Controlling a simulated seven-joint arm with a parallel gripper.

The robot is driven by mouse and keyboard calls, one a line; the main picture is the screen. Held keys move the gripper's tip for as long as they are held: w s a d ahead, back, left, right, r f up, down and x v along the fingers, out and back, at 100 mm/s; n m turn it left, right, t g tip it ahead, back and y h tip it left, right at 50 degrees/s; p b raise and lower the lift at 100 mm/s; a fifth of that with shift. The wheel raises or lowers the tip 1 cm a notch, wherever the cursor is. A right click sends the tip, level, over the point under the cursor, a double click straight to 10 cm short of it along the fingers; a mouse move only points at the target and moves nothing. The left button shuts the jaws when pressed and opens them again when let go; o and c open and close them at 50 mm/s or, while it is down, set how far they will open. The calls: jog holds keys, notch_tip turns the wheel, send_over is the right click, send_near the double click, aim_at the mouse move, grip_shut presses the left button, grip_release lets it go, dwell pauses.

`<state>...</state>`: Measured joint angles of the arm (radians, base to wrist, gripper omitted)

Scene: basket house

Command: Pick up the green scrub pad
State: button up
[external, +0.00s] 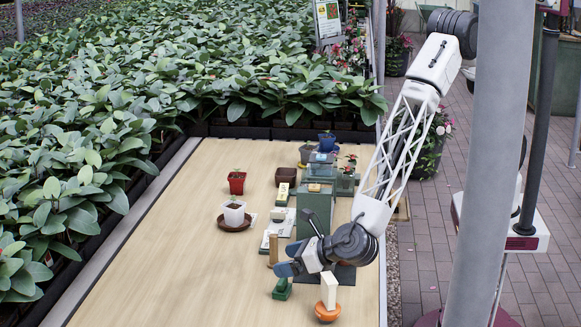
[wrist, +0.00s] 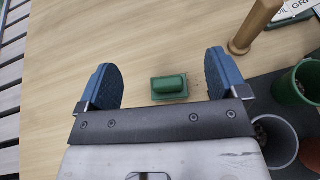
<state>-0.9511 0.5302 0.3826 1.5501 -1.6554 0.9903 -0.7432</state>
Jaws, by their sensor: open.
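The green scrub pad (wrist: 170,86) looks like a small green block with a raised rounded top, lying on the wooden table (wrist: 150,45). In the wrist view it lies between my gripper's two blue fingers, nearer the right one and apart from both. My gripper (wrist: 161,84) is open and empty. In the external view my gripper (external: 288,259) is over the front part of the table, with its fingers just above the small green block (external: 282,289). The exact height gap is hard to judge.
A wooden peg (wrist: 252,28) stands beyond the pad, to the right. A green pot (wrist: 297,83) and a grey pot (wrist: 276,138) are close on the right. The table's left side is clear.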

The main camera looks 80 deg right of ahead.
aim_at(286, 283)
jog(key=shift+f, duration=1.75)
jog(key=shift+f, duration=0.45)
notch_tip(286, 283, down, 3)
jog(key=shift+r, duration=0.1)
jog(key=shift+w+d, duration=0.2)
jog(key=shift+w, duration=0.5)
jog(key=shift+w+f, duration=0.45)
jog(key=shift+w, duration=0.2)
